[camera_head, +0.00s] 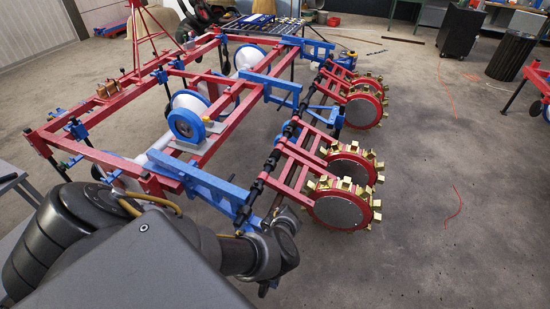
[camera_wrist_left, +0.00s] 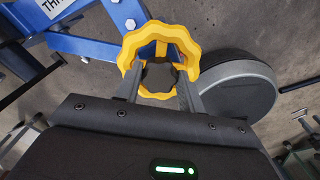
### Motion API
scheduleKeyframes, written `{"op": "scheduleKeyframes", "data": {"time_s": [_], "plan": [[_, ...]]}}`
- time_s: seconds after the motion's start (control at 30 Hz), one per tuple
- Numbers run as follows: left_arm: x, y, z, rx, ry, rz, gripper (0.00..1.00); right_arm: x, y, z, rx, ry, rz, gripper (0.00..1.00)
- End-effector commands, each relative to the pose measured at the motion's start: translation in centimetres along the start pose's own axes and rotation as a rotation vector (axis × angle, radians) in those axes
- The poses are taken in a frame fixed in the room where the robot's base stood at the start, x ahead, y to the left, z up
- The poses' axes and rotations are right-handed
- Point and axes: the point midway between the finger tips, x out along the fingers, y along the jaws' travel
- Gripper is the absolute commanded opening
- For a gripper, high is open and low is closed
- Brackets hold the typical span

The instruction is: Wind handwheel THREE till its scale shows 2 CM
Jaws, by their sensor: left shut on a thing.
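The yellow handwheel (camera_wrist_left: 133,47) with a wavy rim is in the left wrist view. Beside it is a blue beam (camera_wrist_left: 88,47) with partly cut-off lettering that starts "THR". My left gripper (camera_wrist_left: 160,78) is shut on the handwheel, its two fingers on either side of the dark hub. In the head view I cannot make out the handwheel; my left arm's wrist is at the blue beam's near end. No readable scale shows in either view. My right gripper is in neither view.
The red planter frame (camera_head: 224,124) fills the middle of the head view. Red wheels with brass punches (camera_head: 343,204) stand right of my left wrist. A dark round wheel (camera_wrist_left: 235,88) lies close right of the handwheel. The concrete floor (camera_head: 440,150) on the right is mostly clear.

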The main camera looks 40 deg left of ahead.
Motion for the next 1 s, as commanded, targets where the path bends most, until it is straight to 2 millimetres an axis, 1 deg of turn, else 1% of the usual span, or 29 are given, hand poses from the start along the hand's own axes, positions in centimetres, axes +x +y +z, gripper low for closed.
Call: {"op": "scheduleKeyframes", "data": {"time_s": [0.03,0.5,0.7,1.0], "plan": [[0.1,0.4,0.2,-0.049,-0.005,0.008,0.16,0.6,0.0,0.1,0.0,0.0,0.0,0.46],[0.1,0.5,0.1,-0.463,-0.005,0.007,0.16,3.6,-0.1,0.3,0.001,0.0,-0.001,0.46],[0.0,0.5,0.1,-0.586,-0.005,0.006,0.16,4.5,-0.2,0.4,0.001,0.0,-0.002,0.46],[-0.1,0.5,0.1,-0.681,-0.005,0.006,0.16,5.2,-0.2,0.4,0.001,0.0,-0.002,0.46]]}}
